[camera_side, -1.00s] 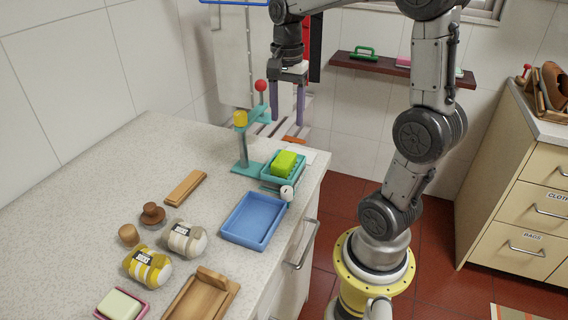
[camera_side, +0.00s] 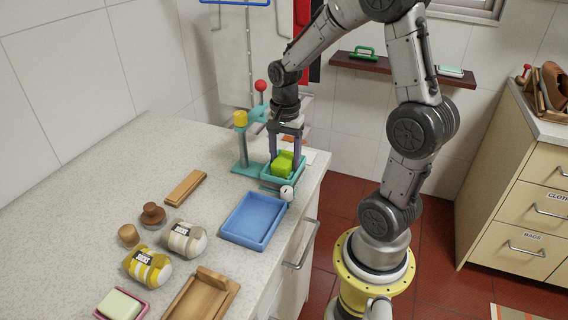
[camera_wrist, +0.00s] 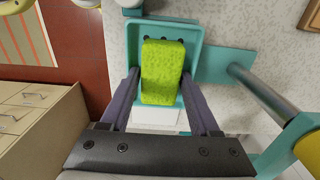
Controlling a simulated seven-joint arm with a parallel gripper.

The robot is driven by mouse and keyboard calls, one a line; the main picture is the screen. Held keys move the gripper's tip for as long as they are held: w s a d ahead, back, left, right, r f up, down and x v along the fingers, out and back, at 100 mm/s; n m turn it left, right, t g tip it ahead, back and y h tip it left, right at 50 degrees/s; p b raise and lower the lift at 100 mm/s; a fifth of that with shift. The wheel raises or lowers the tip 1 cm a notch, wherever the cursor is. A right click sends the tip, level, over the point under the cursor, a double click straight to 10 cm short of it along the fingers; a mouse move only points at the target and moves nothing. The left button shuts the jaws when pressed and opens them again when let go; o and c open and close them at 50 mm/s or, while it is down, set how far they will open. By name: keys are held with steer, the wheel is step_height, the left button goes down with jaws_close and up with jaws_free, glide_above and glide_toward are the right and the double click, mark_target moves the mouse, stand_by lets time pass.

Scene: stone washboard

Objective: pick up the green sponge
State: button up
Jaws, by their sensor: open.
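The green sponge (camera_side: 283,164) sits in a teal tray (camera_side: 268,182) near the counter's right edge. My gripper (camera_side: 284,163) is open and points straight down over the tray, with one finger on each side of the sponge in the side view. In the wrist view the sponge (camera_wrist: 161,72) lies between and ahead of the two purple fingers (camera_wrist: 160,90), and gaps show on both sides. The tray (camera_wrist: 190,50) surrounds the sponge, and several dark holes show in it. The fingertips' exact height against the sponge is hard to tell.
A teal stand with a yellow top (camera_side: 240,118) rises just left of the tray. A blue tray (camera_side: 253,221) lies in front of it. Two sock rolls, a brush, wooden pieces and a soap dish (camera_side: 121,304) occupy the front left. The back left counter is clear.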

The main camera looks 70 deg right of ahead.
jaws_close()
stand_by(0.3)
